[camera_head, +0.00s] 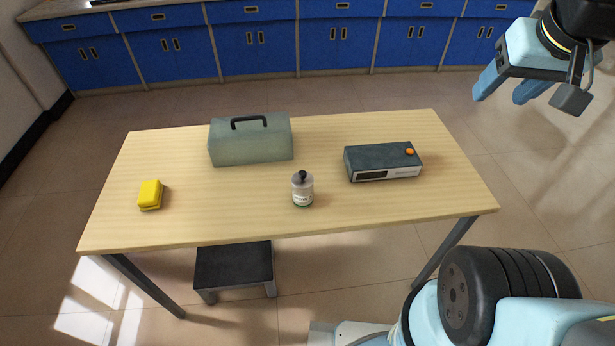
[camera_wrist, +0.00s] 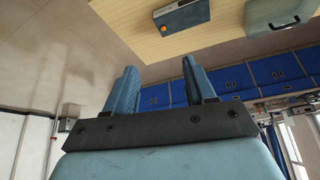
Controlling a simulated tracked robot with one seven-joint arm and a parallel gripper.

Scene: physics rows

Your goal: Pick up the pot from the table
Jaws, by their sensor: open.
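No cooking pot shows on the wooden table (camera_head: 330,222). A small round pale container (camera_head: 302,193) with a black top and a label stands upright near the table's front middle; I cannot tell if it is the pot. My gripper (camera_head: 503,93) is open and empty, up in the air beyond the table's right side, apart from everything on it. In the wrist view its two blue fingers stand apart (camera_wrist: 160,75).
A grey-green toolbox (camera_head: 250,145) with a black handle stands at the back of the table. A dark box with an orange knob (camera_head: 382,161) lies at right, a yellow case (camera_head: 150,194) at left. A dark stool (camera_head: 234,267) stands below; blue cabinets (camera_head: 260,42) line the wall.

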